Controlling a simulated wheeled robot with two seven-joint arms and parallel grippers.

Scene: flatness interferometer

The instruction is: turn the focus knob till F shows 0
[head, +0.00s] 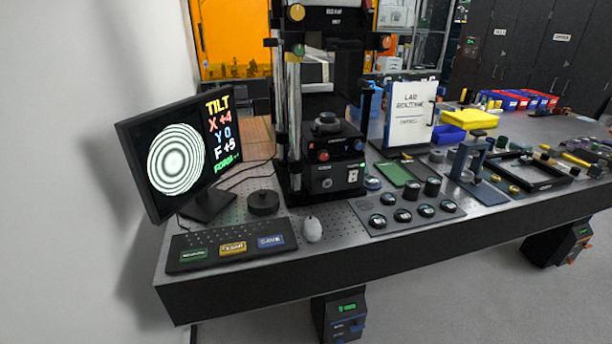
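The monitor (178,155) stands at the left of the bench. It shows round concentric fringes and the text TILT, X +4, Y 0, F +5, with a small green FORM line below. The black interferometer (323,100) stands upright behind the middle of the bench. It bears several coloured knobs: a yellow knob (297,12) at the top, a green knob (298,49) below it, and an orange knob (386,42) at the right. A red knob (323,156) sits low on the front. I cannot read which one is the focus knob. Neither gripper is in view.
A keyboard (215,250), a mouse (312,230) and a black round puck (263,202) lie before the monitor. A mat (375,220) with several round parts, a LAB ROUTINE sign (410,113) and a blue clamp stand (467,160) are to the right.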

